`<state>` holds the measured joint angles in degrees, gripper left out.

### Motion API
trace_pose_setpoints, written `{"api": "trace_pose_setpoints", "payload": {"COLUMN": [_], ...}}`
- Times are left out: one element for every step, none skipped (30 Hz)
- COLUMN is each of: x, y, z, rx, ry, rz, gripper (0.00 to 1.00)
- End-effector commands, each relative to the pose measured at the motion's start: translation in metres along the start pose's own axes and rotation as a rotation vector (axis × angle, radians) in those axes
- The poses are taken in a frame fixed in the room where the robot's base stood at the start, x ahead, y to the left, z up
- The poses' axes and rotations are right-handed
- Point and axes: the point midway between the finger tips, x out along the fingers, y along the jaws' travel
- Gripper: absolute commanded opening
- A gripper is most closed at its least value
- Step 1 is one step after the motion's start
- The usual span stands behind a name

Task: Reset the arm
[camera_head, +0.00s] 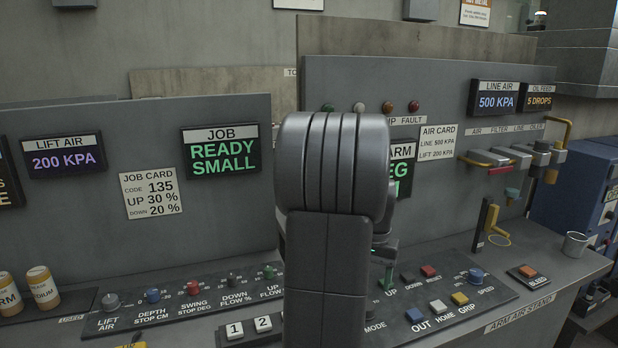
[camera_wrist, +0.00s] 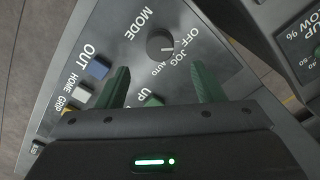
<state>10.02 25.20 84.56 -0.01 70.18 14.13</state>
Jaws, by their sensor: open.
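My gripper (camera_wrist: 160,72) is open and empty above the arm stand panel in the wrist view, its two green fingers apart. The dark MODE knob (camera_wrist: 160,43), marked OFF, JOG and AUTO, lies beyond the fingertips; I cannot tell its setting. A green UP button (camera_wrist: 153,101) shows between the fingers, partly hidden. The blue OUT button (camera_head: 414,315), white HOME button (camera_head: 438,306) and yellow GRIP button (camera_head: 459,299) sit on the panel in the head view. A red button (camera_head: 430,271) is behind them. The ARM display (camera_head: 402,170) is partly hidden by my arm and shows "EG".
Several fault lamps (camera_head: 388,107) stand above the ARM display. The JOB display (camera_head: 221,150) reads READY SMALL, LINE AIR (camera_head: 495,100) 500 KPA, LIFT AIR (camera_head: 64,158) 200 KPA. A blue SPEED knob (camera_head: 475,275), a BLEED button (camera_head: 527,271) and a metal cup (camera_head: 576,244) are at right.

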Motion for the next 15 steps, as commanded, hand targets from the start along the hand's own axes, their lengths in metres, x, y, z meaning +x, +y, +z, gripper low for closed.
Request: {"api": "trace_pose_setpoints", "payload": {"x": [-0.011,-0.018,-0.026,-0.031,-0.038,-0.046,-0.052,-0.058,-0.056,-0.046,-0.039,-0.031,-0.025,-0.019,-0.011], "y": [0.0,0.0,0.0,0.0,0.0,0.0,0.0,0.0,0.0,0.0,0.0,0.0,0.0,0.0,0.0], "z": [-0.001,-0.001,-0.001,-0.001,-0.001,-0.001,-0.001,-0.001,0.0,0.001,0.001,0.001,0.001,0.001,0.001], "rx": [0.0,0.0,0.0,0.0,0.0,0.0,0.0,0.0,0.0,0.0,0.0,0.0,0.0,0.0,0.0], "ry": [0.004,0.005,0.005,0.004,0.005,0.004,0.005,0.005,-0.002,-0.006,-0.006,-0.007,-0.006,-0.006,-0.006], "rz": [-0.001,-0.001,-0.001,-0.001,-0.001,-0.001,-0.001,-0.001,0.0,0.001,0.001,0.002,0.002,0.002,0.001], "gripper": [0.62,0.62,0.62,0.62,0.62,0.62,0.62,0.62,0.62,0.62,0.62,0.62,0.62,0.62,0.62]}}
